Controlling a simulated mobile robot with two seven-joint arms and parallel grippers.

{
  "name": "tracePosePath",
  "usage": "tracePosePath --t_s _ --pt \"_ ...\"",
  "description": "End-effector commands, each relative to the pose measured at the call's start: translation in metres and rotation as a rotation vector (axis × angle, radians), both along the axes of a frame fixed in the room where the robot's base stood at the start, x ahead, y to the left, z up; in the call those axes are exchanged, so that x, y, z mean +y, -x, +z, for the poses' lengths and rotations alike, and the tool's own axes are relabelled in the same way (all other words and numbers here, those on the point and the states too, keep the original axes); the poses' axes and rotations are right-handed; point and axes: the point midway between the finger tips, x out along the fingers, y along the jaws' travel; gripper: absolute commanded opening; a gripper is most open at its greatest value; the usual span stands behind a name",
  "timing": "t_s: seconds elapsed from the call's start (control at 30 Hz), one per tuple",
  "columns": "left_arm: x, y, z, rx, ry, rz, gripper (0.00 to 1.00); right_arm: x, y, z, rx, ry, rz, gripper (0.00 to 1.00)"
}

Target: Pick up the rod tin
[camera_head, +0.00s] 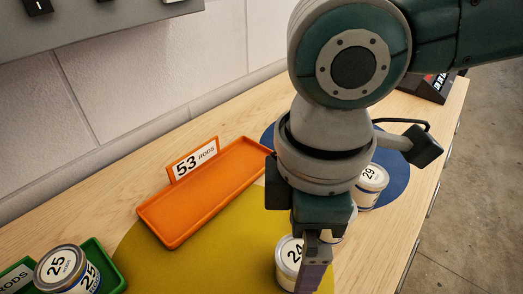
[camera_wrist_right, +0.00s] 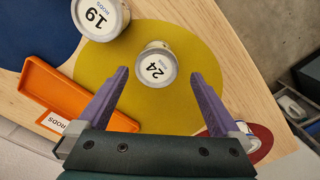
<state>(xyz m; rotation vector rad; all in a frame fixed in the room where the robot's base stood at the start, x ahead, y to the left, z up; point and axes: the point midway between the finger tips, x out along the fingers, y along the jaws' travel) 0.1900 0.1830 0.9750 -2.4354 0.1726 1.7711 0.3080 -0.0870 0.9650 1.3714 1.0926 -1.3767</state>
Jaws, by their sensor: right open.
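Several white rod tins with numbered lids are in view. The tin marked 24 (camera_head: 289,256) stands upright on the yellow round mat (camera_head: 185,262), partly hidden by my right gripper in the head view. My right gripper (camera_head: 316,274) points down just beside it. In the right wrist view the jaws are open, and the 24 tin (camera_wrist_right: 156,68) appears between the purple fingertips, with gaps on both sides. A tin marked 29 (camera_head: 371,181) stands on the blue mat (camera_head: 399,172). A tin marked 25 (camera_head: 62,265) is at the green tray (camera_head: 107,262). My left gripper is not in view.
An empty orange tray (camera_head: 207,203) with a "53 rods" sign (camera_head: 193,160) lies left of my right arm. In the wrist view another tin (camera_wrist_right: 101,18) is close at upper left, and a red mat (camera_wrist_right: 262,145) lies lower right. A wall runs behind the bench.

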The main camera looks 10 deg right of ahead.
Motion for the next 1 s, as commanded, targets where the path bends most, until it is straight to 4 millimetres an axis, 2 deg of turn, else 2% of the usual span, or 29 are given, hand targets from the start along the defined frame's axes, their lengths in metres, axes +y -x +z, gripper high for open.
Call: tracePosePath --t_s 0.03,0.27,0.5,0.8,1.0 --pt "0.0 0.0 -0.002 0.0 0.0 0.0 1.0 0.0 0.0 -0.009 0.001 0.0 -0.001 1.0" --pt "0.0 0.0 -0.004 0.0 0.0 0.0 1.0 -0.001 -0.001 -0.031 -0.001 0.0 0.002 1.0" --pt "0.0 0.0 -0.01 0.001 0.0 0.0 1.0 -0.003 -0.004 -0.067 -0.001 -0.001 0.002 1.0" --pt "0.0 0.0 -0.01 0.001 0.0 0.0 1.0 -0.003 -0.004 -0.072 -0.002 -0.003 0.003 1.0" --pt "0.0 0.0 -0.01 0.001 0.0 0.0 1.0 -0.003 -0.004 -0.072 -0.002 -0.003 0.002 0.79"
